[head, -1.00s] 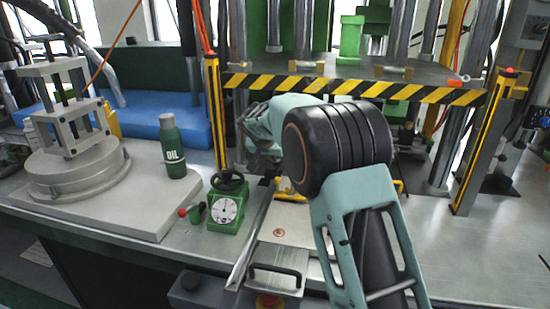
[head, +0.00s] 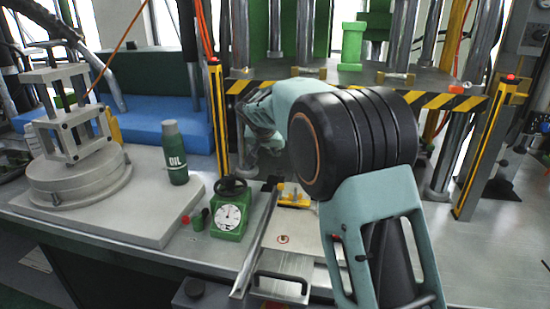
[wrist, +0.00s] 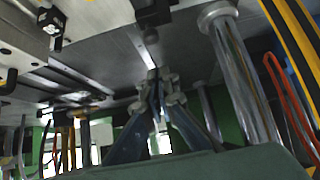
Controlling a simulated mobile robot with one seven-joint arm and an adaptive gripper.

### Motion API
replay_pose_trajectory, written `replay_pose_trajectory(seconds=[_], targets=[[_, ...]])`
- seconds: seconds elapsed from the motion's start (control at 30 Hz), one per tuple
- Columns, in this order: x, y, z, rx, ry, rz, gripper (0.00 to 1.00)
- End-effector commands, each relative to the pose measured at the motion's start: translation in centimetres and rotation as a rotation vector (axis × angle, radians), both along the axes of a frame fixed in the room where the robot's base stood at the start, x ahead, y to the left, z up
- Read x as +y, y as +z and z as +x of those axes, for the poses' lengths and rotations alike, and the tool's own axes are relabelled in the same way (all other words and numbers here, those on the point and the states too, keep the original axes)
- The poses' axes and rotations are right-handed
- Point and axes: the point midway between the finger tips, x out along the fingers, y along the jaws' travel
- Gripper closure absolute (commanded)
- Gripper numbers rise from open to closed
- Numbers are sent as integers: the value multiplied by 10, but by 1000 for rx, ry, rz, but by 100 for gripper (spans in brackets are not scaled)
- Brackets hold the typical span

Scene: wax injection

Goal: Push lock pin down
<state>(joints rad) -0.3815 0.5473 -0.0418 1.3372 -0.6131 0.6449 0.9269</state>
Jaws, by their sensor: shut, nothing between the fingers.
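I cannot pick out the lock pin for certain. A yellow fitting (head: 293,197) with a small upright knob sits at the back end of a flat plate fixture (head: 285,240) on the bench, in the head view. In the wrist view my gripper (wrist: 157,88) has its fingers together with nothing between them. In the head view the gripper is partly hidden by my own arm, above the bench behind the yellow fitting and left of it, apart from the fitting.
A striped press platen (head: 350,93) stands behind, with metal columns and a yellow post (head: 217,120) close to my gripper. A green gauge (head: 230,210), a green oil bottle (head: 175,152) and a grey clamp pot (head: 78,175) stand left. Bench is clear at right.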

Motion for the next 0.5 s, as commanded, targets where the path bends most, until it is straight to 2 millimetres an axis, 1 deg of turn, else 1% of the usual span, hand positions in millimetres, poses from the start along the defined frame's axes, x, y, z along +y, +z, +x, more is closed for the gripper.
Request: replay_pose_trajectory(seconds=[0.03,0.2,0.33,0.5], targets=[[2,9,-7,-4,1,1,100],[5,31,-29,-5,0,0,100],[7,43,-40,-4,-1,0,100],[8,49,-46,-3,-1,-1,100]])
